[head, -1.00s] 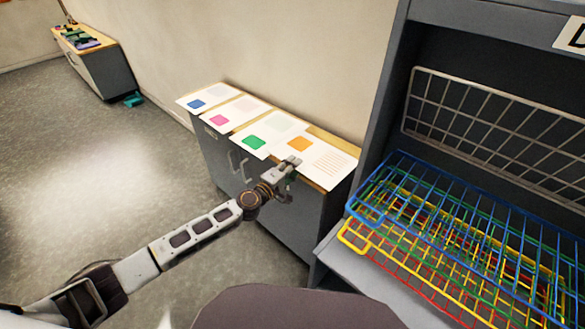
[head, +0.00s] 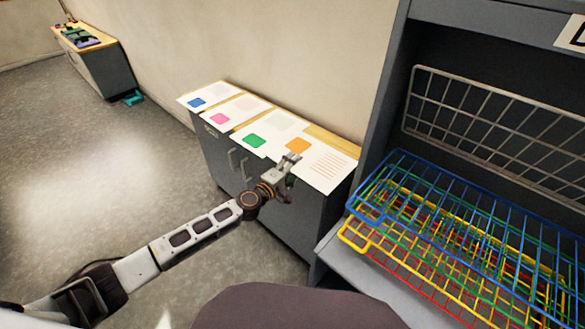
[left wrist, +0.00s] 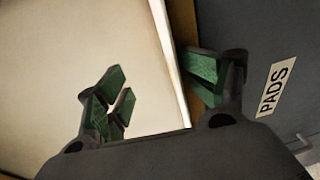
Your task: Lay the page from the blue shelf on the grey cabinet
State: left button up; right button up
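The grey cabinet (head: 302,228) stands against the wall with a wooden top. A white page with an orange square and printed lines (head: 328,168) lies at its right end, near the front edge. My left gripper (head: 289,163) is at this page's front edge. In the left wrist view, the left gripper (left wrist: 163,90) is open: one green-padded finger is over the white page (left wrist: 70,50), the other beyond the page's edge, by the wooden rim and cabinet front. The blue wire shelf (head: 362,212) at right holds no page that I can see. My right gripper is not in view.
Pages with blue (head: 196,103), pink (head: 219,118) and green (head: 254,140) squares lie along the cabinet top. Green, yellow and red wire shelves sit under the blue one in a grey unit (head: 375,120).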

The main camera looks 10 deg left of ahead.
pick_arm(q)
jog(key=shift+w+r, duration=0.15)
jog(key=shift+f+b, duration=0.55)
jog(key=shift+f, duration=0.2)
jog(key=shift+f, duration=0.3)
jog(key=shift+f, duration=0.1)
dwell(0.4)
jog(key=shift+v, duration=1.75)
jog(key=v, duration=0.5)
jog(key=shift+a+f, duration=0.3)
jog(key=shift+a, duration=0.2)
